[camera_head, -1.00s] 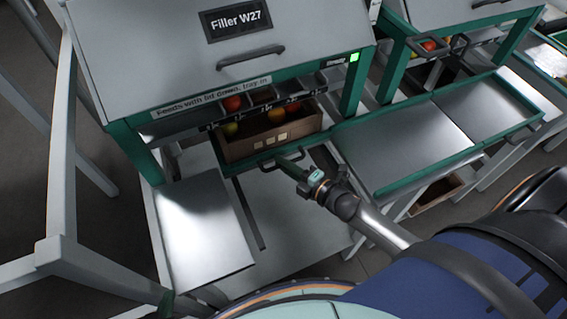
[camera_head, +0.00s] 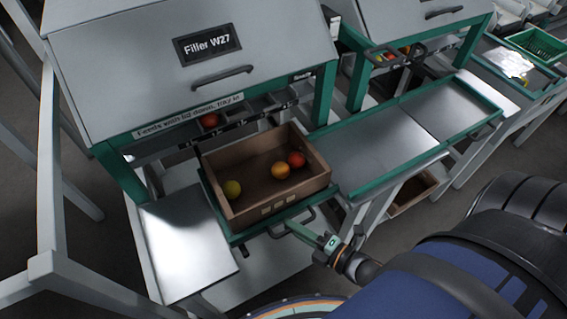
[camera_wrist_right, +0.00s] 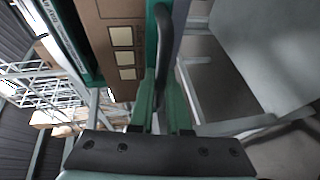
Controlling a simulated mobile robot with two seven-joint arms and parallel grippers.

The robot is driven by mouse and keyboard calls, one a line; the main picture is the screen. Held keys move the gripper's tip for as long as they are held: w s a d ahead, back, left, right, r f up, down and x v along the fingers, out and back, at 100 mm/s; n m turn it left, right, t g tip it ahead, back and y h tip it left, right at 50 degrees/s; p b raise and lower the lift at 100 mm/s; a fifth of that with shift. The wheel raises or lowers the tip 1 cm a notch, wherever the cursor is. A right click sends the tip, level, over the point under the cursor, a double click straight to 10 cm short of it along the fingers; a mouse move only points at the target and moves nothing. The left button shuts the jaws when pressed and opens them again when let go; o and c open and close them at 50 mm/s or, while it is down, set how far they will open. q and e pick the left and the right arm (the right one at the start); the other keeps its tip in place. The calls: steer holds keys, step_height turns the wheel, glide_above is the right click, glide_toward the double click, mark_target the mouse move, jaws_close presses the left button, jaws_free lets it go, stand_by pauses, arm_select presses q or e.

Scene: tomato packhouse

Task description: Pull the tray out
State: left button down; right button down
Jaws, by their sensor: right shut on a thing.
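The green tray (camera_head: 236,238) sticks out from under the filler labelled W27 (camera_head: 120,75). A brown crate (camera_head: 240,216) with a few red, orange and yellow tomatoes sits on it. The crate's side with pale labels also shows in the right wrist view (camera_wrist_right: 104,38). My right gripper (camera_head: 296,226) is at the tray's front and shut on its dark handle (camera_wrist_right: 164,45). In the right wrist view its green fingers (camera_wrist_right: 160,98) are on either side of the handle. My left gripper is not in view.
A bare metal plate (camera_head: 183,240) lies left of the tray. A green-edged metal shelf (camera_head: 372,153) lies to its right. The filler's sloped lid is down. A red tomato (camera_head: 209,120) shows in the filler's opening. Another filler (camera_head: 405,20) stands to the right.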

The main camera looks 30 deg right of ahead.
steer(key=shift+s, duration=1.65)
steer(key=c, duration=0.9)
jaws_free()
steer(key=shift+a, duration=0.1)
steer(key=v, duration=1.2)
steer(key=shift+s+r+b, duration=0.1)
steer(key=shift+s+b, duration=0.15)
steer(key=shift+b, duration=0.05)
